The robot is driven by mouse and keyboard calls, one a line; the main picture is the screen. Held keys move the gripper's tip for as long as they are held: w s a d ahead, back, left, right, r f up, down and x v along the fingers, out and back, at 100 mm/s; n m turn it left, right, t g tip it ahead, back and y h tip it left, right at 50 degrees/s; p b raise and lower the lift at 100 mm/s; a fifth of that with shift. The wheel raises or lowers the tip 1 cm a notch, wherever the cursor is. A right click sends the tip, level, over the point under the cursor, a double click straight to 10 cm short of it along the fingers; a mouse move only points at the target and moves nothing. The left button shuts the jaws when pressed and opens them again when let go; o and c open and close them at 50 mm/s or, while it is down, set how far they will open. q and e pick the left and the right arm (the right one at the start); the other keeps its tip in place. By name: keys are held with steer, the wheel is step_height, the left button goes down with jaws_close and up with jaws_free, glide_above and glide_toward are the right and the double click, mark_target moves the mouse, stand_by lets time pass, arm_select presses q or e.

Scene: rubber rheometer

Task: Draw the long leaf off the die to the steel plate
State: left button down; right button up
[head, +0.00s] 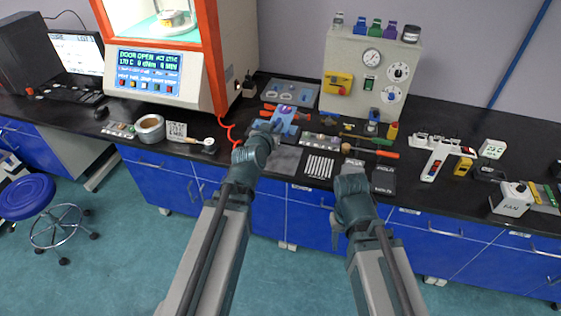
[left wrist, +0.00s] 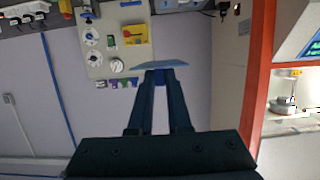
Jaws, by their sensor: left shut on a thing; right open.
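My left gripper (head: 275,125) is shut on a thin bluish leaf (head: 286,117), held up over the bench. In the left wrist view the leaf (left wrist: 200,65) shows nearly edge-on between the two fingertips (left wrist: 160,72). The die (head: 171,18) sits inside the open chamber at the upper left, well away from the leaf. A flat grey plate (head: 286,160) lies near the bench's front edge, partly beside my left arm; it looks like the steel plate. My right gripper (head: 350,165) is open at the front edge; its fingertips are hard to make out.
The orange-framed machine (head: 215,60) stands at the back left. White strips (head: 319,167) and a dark pad (head: 384,181) lie right of the plate. Hand tools (head: 375,152) crowd the middle of the bench.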

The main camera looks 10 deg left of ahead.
arm_select(q)
steer(key=b, duration=2.3)
glide_above(276, 170)
step_height(276, 170, down, 25)
steer(key=shift+w+r, duration=0.1)
steer(key=shift+r, duration=0.1)
steer(key=shift+f, duration=0.2)
steer(key=shift+f+b, duration=2.6)
steer(key=shift+b, duration=0.15)
steer(key=c, duration=0.8)
jaws_free()
steer(key=shift+r, duration=0.1)
